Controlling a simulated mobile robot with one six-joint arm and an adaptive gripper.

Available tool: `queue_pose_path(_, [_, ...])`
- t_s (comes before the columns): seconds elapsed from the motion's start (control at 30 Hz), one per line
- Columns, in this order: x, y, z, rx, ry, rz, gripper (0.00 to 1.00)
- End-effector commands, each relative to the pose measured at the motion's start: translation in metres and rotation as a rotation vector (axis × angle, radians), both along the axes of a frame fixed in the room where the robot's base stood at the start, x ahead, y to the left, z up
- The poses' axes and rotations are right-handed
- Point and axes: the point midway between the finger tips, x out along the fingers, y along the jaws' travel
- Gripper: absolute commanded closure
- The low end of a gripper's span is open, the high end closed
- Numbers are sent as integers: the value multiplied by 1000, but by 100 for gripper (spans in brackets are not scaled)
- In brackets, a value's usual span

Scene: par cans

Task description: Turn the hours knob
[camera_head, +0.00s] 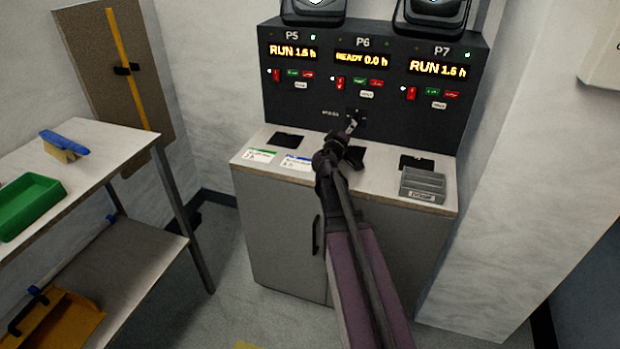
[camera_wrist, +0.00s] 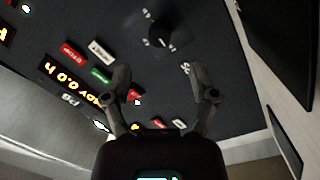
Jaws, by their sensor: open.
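The black panel (camera_head: 310,105) carries three units, and the middle one, P6, reads "READY 0.0 h". A small dark knob (camera_head: 356,112) sits low on the panel under P6, partly hidden by my gripper. In the wrist view the knob (camera_wrist: 160,34) is round and black on a dark square plate, with a pale pointer mark. My gripper (camera_head: 350,127) is in front of the panel, close to the knob. In the wrist view my gripper (camera_wrist: 160,76) is open with nothing between its fingers, and the knob lies beyond the fingertips, apart from them.
Red, green and white buttons (camera_head: 357,84) sit under the P6 display. P5 (camera_head: 292,52) and P7 (camera_head: 438,68) read "RUN 1.6 h". A grey holder (camera_head: 422,186) and cards (camera_head: 297,162) lie on the counter. A table with a green tray (camera_head: 30,205) stands left.

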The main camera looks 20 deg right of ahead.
Motion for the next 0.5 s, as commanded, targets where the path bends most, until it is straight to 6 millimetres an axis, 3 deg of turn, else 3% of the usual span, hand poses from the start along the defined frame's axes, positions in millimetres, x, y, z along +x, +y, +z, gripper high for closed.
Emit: queue_pose_path(0.5, [-49, 52, 0, -1, 0, 1, 25])
